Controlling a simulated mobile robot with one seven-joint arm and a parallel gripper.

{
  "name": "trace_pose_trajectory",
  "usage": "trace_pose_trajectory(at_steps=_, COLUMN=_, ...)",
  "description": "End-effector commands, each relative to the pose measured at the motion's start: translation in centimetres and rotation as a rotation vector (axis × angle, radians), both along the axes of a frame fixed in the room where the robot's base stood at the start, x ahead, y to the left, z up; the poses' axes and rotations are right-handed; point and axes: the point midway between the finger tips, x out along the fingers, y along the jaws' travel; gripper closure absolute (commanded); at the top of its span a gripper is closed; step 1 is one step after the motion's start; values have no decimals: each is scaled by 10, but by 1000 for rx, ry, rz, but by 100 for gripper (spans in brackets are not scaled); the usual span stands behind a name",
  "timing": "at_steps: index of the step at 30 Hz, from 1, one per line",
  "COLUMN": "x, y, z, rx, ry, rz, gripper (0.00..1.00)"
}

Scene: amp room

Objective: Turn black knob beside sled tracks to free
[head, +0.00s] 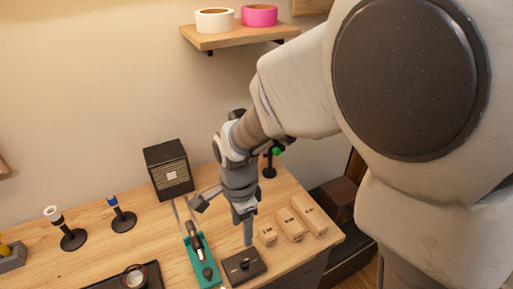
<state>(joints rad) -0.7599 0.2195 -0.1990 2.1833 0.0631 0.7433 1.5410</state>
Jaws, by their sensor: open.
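A flat black block (232,274) lies on the wooden bench near its front edge, with a small black knob (244,263) on top. The knob's turn setting is too small to read. To its left is a teal sled (197,274) carrying a grey-and-black tool, and pale sled tracks (181,216) run from behind it toward the dark box. My gripper (248,241) is open and points down just above the back of the black block. I cannot tell whether its fingertips touch the block or knob.
Several wooden blocks (290,224) stand close to the right of my gripper. A black speaker-like box (168,169) stands at the back. Stands with white (53,214) and blue (113,201) tops are on the left. A shelf (235,35) with tape rolls hangs above.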

Motion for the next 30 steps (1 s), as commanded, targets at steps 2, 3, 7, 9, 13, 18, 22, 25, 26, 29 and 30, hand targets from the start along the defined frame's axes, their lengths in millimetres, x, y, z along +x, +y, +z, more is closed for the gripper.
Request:
trace_pose_trajectory(at_steps=2, x=-1, y=-1, z=-20, rx=-4, ry=7, rz=0, gripper=37)
trace_pose_trajectory(at_steps=3, x=-1, y=-1, z=-28, rx=-4, ry=6, rz=-1, gripper=37)
trace_pose_trajectory(at_steps=7, x=-1, y=-1, z=-56, rx=-4, ry=7, rz=-1, gripper=37)
trace_pose_trajectory(at_steps=9, x=-1, y=-1, z=-69, rx=-4, ry=5, rz=-1, gripper=37)
trace_pose_trajectory(at_steps=13, x=-1, y=-1, z=-95, rx=-3, ry=5, rz=-1, gripper=37)
trace_pose_trajectory(at_steps=18, x=-1, y=-1, z=-122, rx=-3, ry=5, rz=0, gripper=37)
trace_pose_trajectory(at_steps=22, x=0, y=-1, z=-136, rx=-2, ry=3, rz=0, gripper=37)
trace_pose_trajectory(at_steps=25, x=0, y=-1, z=-143, rx=-1, ry=2, rz=1, gripper=37)
trace_pose_trajectory(at_steps=26, x=0, y=0, z=-144, rx=-1, ry=2, rz=1, gripper=37)
trace_pose_trajectory(at_steps=29, x=0, y=0, z=-147, rx=0, ry=1, rz=1, gripper=37)
trace_pose_trajectory(at_steps=30, x=0, y=0, z=-147, rx=1, ry=1, rz=1, gripper=37)
